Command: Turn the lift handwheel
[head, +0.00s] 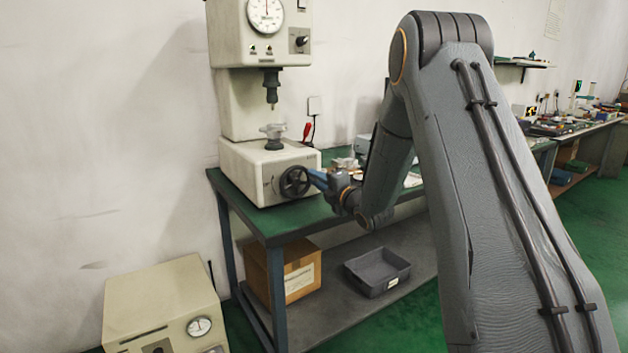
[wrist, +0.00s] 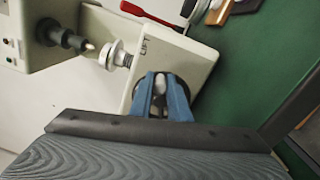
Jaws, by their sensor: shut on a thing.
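The lift handwheel (head: 294,182) is a dark spoked wheel on the front of the cream tester's base (head: 262,165). In the wrist view the base carries the word LIFT, and the handwheel (wrist: 168,80) is mostly hidden behind my fingers. My gripper (head: 314,180) reaches the wheel's right side in the head view. Its two blue fingers show in the wrist view (wrist: 161,95), shut on the handwheel. The exact place of the grip on the wheel is hard to see.
The tester stands on a green-topped table (head: 300,215). Above the base are a small round platform (head: 272,135) and a dark spindle (head: 270,88). A red-handled tool (head: 308,131) lies behind. Below are a cardboard box (head: 300,270) and a grey bin (head: 377,272).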

